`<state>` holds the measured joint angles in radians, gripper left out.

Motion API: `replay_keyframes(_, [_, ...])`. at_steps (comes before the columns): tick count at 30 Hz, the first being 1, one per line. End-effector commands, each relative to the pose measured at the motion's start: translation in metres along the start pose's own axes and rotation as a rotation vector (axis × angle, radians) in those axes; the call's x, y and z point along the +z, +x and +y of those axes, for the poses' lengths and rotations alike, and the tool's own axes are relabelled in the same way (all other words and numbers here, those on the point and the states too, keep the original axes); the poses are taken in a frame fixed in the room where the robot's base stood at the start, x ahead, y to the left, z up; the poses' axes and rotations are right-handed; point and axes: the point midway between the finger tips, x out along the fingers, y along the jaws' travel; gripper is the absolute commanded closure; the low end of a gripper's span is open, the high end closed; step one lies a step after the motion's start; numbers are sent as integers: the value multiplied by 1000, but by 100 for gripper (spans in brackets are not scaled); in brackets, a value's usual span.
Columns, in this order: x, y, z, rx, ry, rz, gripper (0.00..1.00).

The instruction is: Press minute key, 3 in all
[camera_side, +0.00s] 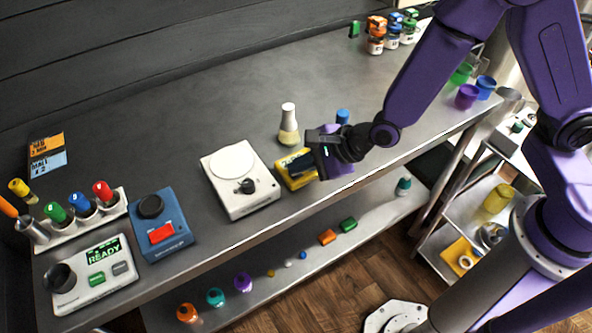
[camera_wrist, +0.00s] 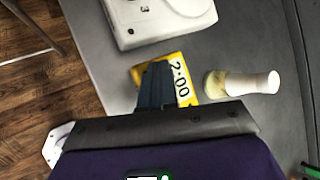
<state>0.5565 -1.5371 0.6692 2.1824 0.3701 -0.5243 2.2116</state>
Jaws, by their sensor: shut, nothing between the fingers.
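A yellow timer (camera_side: 297,181) lies on the steel bench near its front edge. In the wrist view the yellow timer (camera_wrist: 181,61) shows a display (camera_wrist: 181,83) reading 2:00. My gripper (camera_wrist: 157,66) is shut and empty, with its fingers over the timer's face. In the side view my gripper (camera_side: 306,164) is at the timer's right part and hides some of it. The minute key cannot be made out; the fingers cover that part of the face. I cannot tell whether the fingertips touch the timer.
A white round-plate device (camera_side: 238,196) stands left of the timer. A pale flask (camera_side: 288,125) stands close behind it, with a blue-capped item (camera_side: 342,117) nearby. A blue box with a red switch (camera_side: 160,225) and a READY unit (camera_side: 92,281) are farther left.

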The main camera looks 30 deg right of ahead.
Motion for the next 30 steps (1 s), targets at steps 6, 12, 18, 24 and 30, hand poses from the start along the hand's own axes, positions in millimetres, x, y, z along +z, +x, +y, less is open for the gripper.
replay_keyframes(6, [0,0,0,1,0,2,100])
replay_keyframes(12, [2,-3,-2,1,0,1,100])
replay_keyframes(18, [6,-10,-7,0,0,1,100])
replay_keyframes(24, [8,-12,-8,0,1,1,100])
replay_keyframes(30, [8,-12,-9,0,0,1,100])
